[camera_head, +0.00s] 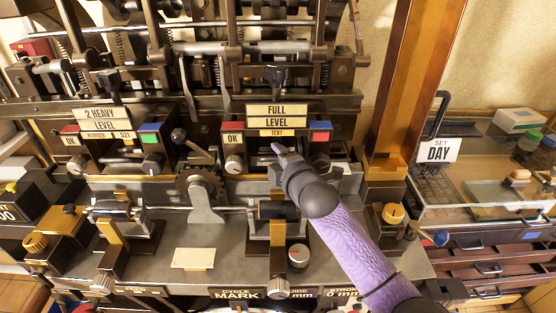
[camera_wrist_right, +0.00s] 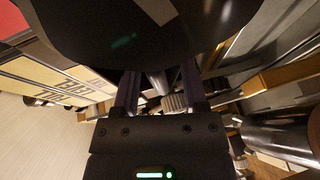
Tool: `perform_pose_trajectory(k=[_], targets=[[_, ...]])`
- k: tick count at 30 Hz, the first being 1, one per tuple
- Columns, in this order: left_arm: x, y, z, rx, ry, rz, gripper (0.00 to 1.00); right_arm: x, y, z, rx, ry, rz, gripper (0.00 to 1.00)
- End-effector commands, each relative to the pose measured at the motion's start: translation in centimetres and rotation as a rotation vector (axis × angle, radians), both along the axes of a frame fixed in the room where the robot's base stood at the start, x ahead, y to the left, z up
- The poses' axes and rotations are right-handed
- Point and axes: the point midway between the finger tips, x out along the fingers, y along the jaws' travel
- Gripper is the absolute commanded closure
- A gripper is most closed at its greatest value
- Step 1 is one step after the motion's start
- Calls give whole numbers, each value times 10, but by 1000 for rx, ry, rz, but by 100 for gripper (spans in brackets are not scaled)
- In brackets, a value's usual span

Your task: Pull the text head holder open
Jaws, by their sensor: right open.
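The text head holder (camera_head: 318,148) is the dark block under the sign plates (camera_head: 277,116) that read FULL, LEVEL and TEXT. My left gripper is not in view.
A similar head (camera_head: 104,126) marked 2 HEAVY LEVEL stands to the left. A toothed wheel and shaft (camera_head: 203,190) lie in front.

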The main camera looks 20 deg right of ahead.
Motion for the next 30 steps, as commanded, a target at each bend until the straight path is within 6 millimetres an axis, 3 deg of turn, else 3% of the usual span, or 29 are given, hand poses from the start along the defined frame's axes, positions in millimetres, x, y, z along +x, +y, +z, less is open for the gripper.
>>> perform_pose_trajectory(k=[7,15,30], targets=[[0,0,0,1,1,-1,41,1,0,0,1,0,1,45],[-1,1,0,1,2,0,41,1,0,0,1,0,0,100],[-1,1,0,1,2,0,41,1,0,-1,1,2,0,100]])
